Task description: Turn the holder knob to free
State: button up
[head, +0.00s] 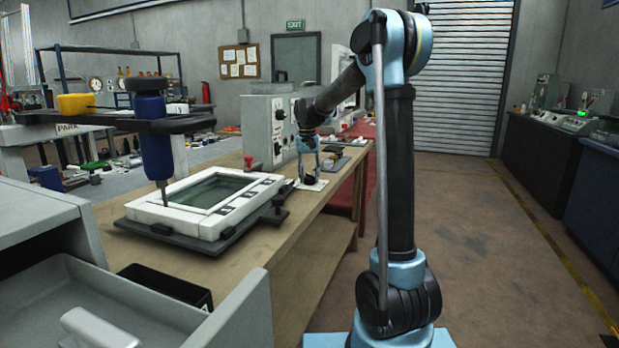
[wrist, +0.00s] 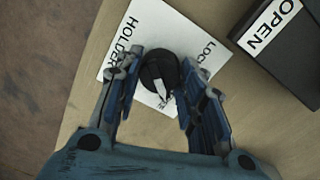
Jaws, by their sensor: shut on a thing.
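The holder knob (wrist: 158,72) is a round black knob with a white pointer, on a white plate (wrist: 139,24) marked HOLDER and LOCK. In the wrist view the pointer points toward the bottom of the picture; the lettering near its tip is partly hidden. My gripper (wrist: 157,82) is over the knob with one blue finger on each side, shut on it. In the head view my gripper (head: 320,170) reaches down to the knob (head: 310,180) near the bench's right edge.
A black block labelled OPEN (wrist: 285,45) lies right of the plate in the wrist view. A white framed panel (head: 205,200) sits on the wooden bench (head: 240,255), with a blue driver (head: 150,140) standing over it. A grey control box (head: 268,125) stands behind.

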aim_at(308, 174)
jog(key=shift+w+m, duration=0.1)
jog(key=shift+m, duration=0.4)
jog(key=shift+c, duration=0.2)
jog(key=shift+o, duration=0.2)
jog(key=shift+c, duration=0.2)
jog(key=o, duration=1.1)
jog(key=r, duration=1.2)
jog(key=shift+a, duration=0.25)
